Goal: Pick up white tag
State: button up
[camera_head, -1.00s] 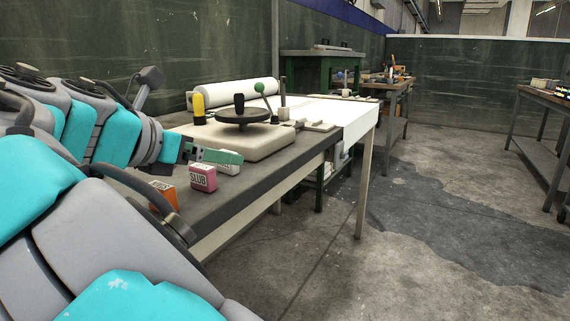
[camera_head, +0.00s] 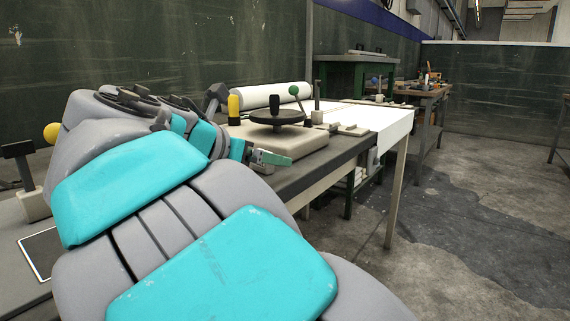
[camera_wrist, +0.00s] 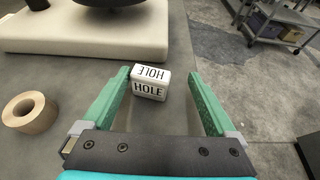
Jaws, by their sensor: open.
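The white tag (camera_wrist: 149,88) is a small white block marked HOLE on two faces. In the wrist view it lies on the grey bench top (camera_wrist: 75,85), ahead of and between the fingertips, nearer the left one. My gripper (camera_wrist: 158,78) has its two green fingers spread apart, with nothing held between them. In the head view my gripper (camera_head: 268,158) is a small green shape over the bench, largely behind my arm. The white tag cannot be made out in the head view.
A tan tape roll (camera_wrist: 30,112) lies left of my gripper. A pale slab (camera_head: 290,142) with a black handwheel (camera_head: 275,117) stands beyond the tag. A yellow cylinder (camera_head: 234,108) is near it. The bench edge drops to the floor at right.

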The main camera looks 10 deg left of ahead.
jog(key=c, duration=1.4)
